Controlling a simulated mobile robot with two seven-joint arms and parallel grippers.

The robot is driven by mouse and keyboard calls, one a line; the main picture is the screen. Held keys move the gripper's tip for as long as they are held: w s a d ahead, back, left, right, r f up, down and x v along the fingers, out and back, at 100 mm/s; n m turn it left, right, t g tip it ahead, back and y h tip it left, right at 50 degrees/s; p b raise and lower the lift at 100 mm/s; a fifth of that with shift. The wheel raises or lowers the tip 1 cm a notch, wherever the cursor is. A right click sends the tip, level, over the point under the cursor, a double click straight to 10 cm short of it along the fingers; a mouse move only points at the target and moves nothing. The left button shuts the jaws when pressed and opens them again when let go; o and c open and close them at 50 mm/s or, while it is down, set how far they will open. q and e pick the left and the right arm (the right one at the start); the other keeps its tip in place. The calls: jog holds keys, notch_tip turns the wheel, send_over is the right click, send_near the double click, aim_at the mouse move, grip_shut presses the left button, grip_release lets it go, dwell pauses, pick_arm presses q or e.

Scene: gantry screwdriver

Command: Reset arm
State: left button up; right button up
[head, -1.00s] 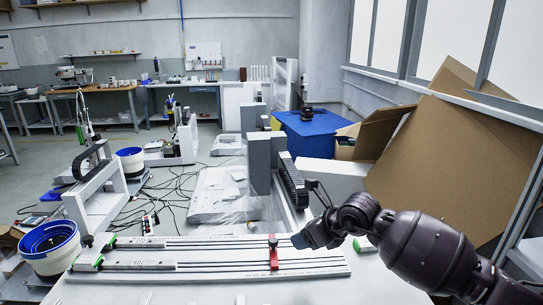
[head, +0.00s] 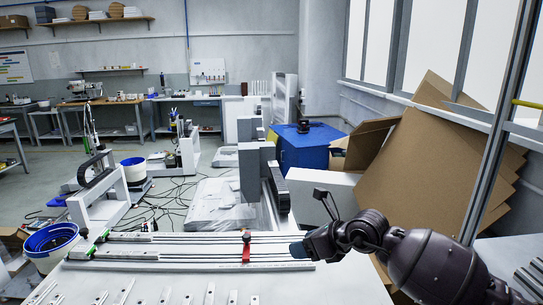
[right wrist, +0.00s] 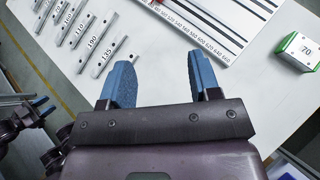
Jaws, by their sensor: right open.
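My right gripper (head: 300,249) is at the right end of the rail fixture (head: 190,252), above the white table (head: 335,285). In the right wrist view its two blue fingertips (right wrist: 160,85) stand apart with only bare table between them, so it is open and empty. A red slider (head: 246,246) sits on the rails, left of the gripper.
Several numbered metal bars (right wrist: 92,40) lie on the table. A green and white block marked 70 (right wrist: 298,52) is at the right in the wrist view. A blue-rimmed bowl (head: 52,240) stands at left. Large cardboard sheets (head: 435,165) lean behind my right arm.

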jog(key=s+a+r+m+t+y, duration=0.2)
jog(key=r+m+y, duration=0.3)
jog(key=r, duration=0.1)
jog(key=s+a+r+m+t+y, duration=0.2)
jog(key=s+a+r+m+y, duration=0.15)
jog(key=r, duration=0.35)
jog(key=s+d+f+m+t+h+p, duration=0.25)
jog(key=s+d+f+m+h, duration=0.5)
jog(key=m, duration=0.65)
jog(key=s+d+f+m+t+h+p, duration=0.2)
jog(key=s+d+f+m+t+h, duration=0.3)
jog(key=d+f+m, duration=0.75)
pick_arm(q)
notch_tip(320, 180, up, 6)
jog(key=p, duration=0.2)
jog(key=shift+w+a+t+p, duration=0.2)
jog(key=shift+a+t+p, duration=0.05)
jog(key=shift+t+p, duration=0.15)
pick_arm(e)
jog(key=s+d+f+m+g+h, duration=0.2)
jog(key=s+f+m+g, duration=0.1)
jog(key=s, duration=0.8)
jog(key=s+d+f+m+g+h, duration=0.2)
jog(key=s+f+m+g, duration=0.2)
jog(key=s, duration=0.8)
notch_tip(320, 180, down, 4)
jog(key=shift+s+d+f+m+h, duration=0.2)
jog(key=shift+s+m+h, duration=0.1)
jog(key=shift+m, duration=0.7)
